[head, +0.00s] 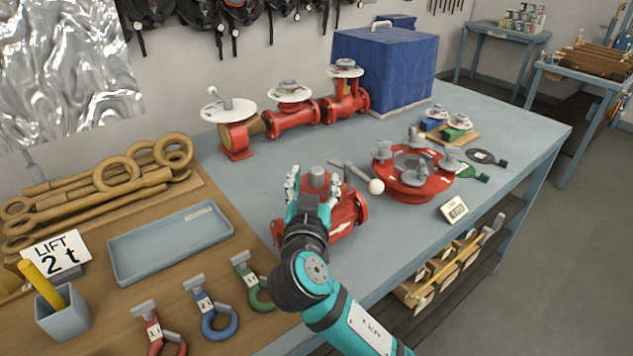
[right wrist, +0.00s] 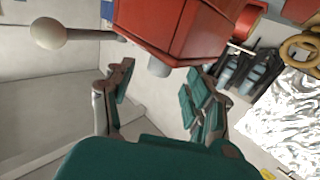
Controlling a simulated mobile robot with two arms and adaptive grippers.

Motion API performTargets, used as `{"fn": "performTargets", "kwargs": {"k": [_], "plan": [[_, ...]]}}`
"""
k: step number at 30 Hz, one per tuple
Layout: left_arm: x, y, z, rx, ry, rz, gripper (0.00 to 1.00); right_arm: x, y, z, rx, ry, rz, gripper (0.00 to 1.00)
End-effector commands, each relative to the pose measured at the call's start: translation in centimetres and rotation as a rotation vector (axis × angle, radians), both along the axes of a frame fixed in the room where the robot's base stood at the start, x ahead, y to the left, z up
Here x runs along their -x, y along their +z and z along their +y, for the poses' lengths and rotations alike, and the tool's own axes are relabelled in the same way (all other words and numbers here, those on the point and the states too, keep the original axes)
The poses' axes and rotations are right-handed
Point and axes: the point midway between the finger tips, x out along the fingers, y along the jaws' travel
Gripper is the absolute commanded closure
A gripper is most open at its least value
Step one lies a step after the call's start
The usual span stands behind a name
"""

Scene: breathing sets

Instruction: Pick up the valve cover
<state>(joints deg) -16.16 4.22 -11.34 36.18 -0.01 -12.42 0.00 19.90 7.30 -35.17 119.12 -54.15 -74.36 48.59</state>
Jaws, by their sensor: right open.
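A red valve body (head: 343,214) lies on the grey-blue bench, with a grey stem (head: 318,177) on top and a lever ending in a white ball (head: 376,186). My right gripper (head: 316,184) is open at the stem, its fingers on either side in the head view; contact cannot be told. In the right wrist view the open fingers (right wrist: 160,85) face a red housing (right wrist: 185,30) with a grey round end (right wrist: 159,67). A round red flanged part (head: 425,184) with grey lugs sits to the right. Which part is the valve cover is unclear. My left gripper is out of view.
Several red valves with white-topped wheels (head: 292,117) stand behind, before a blue covered box (head: 385,70). A small display (head: 454,209) stands near the front edge.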

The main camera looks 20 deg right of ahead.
Motion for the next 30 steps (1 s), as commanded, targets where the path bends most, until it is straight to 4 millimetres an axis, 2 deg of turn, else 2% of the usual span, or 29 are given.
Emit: {"fn": "performTargets", "kwargs": {"k": [1,6,10,15,28,30], "plan": [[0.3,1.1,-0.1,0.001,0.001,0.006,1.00,-0.9,0.9,-0.5,0.006,-0.003,-0.002,0.45],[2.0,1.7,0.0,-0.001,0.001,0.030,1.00,-2.9,0.7,-1.3,0.005,-0.001,0.001,0.45],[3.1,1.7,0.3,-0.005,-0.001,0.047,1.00,-3.4,0.5,-1.5,0.001,-0.001,-0.001,0.45],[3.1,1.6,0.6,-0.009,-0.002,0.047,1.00,-3.4,0.4,-1.5,0.000,-0.001,-0.001,0.45],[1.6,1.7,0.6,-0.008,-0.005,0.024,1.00,-3.4,0.4,-1.4,0.001,-0.001,0.000,1.00],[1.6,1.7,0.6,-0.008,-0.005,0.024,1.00,-3.3,0.4,-1.4,0.001,-0.001,0.000,1.00]]}}
